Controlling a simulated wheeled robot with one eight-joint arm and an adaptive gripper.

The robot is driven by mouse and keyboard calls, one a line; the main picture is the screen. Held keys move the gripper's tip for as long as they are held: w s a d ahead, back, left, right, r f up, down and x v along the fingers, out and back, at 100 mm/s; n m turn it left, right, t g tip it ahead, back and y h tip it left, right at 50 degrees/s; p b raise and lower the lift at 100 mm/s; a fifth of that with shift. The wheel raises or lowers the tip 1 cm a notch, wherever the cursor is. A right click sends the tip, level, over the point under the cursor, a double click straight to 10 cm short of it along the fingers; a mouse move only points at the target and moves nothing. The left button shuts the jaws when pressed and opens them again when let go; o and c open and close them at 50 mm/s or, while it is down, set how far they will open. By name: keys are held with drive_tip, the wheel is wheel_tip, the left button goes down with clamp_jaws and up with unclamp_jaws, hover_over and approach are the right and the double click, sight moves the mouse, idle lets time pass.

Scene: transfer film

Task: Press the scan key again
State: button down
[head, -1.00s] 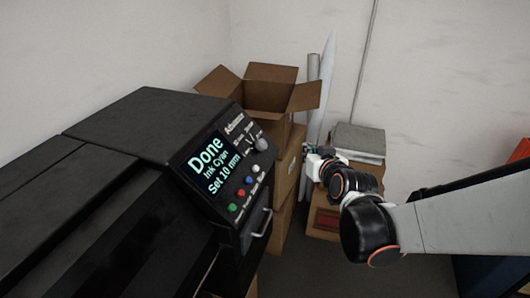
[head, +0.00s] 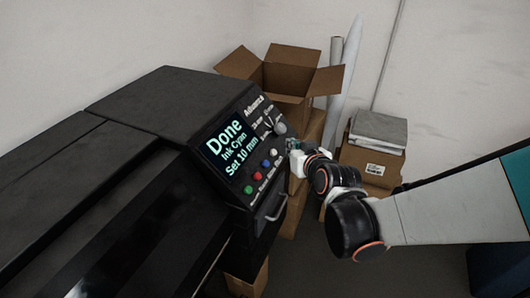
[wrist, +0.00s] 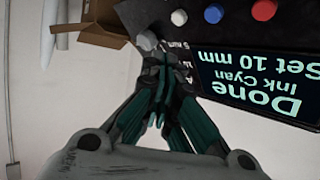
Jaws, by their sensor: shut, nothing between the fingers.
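The black machine's control panel (head: 236,150) has a lit screen (head: 227,148) reading "Done, Ink Cyan, Set 10 mm". Beside it is a row of round keys: green (head: 248,190), red (head: 257,176), blue (head: 266,164) and white (head: 274,153). Their small labels are too blurred to tell which says scan. A grey knob (head: 280,129) sits above the row. My gripper (head: 290,146) is shut and empty, just right of the white key and knob. In the wrist view, its fingertips (wrist: 161,62) point toward the panel edge near the knob (wrist: 147,40) and white key (wrist: 179,17); contact cannot be told.
A drawer handle (head: 269,208) juts out below the keys. An open cardboard box (head: 287,78) stands behind the panel. Rolled tubes (head: 345,65) and a box with a grey stack (head: 378,130) stand by the wall. Floor is clear below my arm.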

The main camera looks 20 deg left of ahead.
sight(266, 164)
drive_tip(key=a+f+b, duration=0.3)
drive_tip(key=a+f, duration=0.2)
drive_tip(key=shift+w+f+b, duration=0.15)
drive_tip(key=shift+w+b, duration=0.1)
drive_tip(key=shift+b, duration=0.05)
drive_tip(key=shift+a, duration=0.15)
idle(1.2)
drive_tip(key=shift+a+f+b, duration=0.25)
drive_tip(key=shift+b, duration=0.2)
drive_tip(key=shift+a+f+b, duration=0.3)
drive_tip(key=shift+f+b, duration=0.05)
drive_tip(key=shift+b, duration=0.05)
idle(0.7)
drive_tip(key=shift+d+r, duration=0.1)
drive_tip(key=shift+r, duration=0.05)
drive_tip(key=shift+d+r+p, duration=0.3)
drive_tip(key=shift+d+r, duration=0.2)
drive_tip(key=shift+r, duration=0.05)
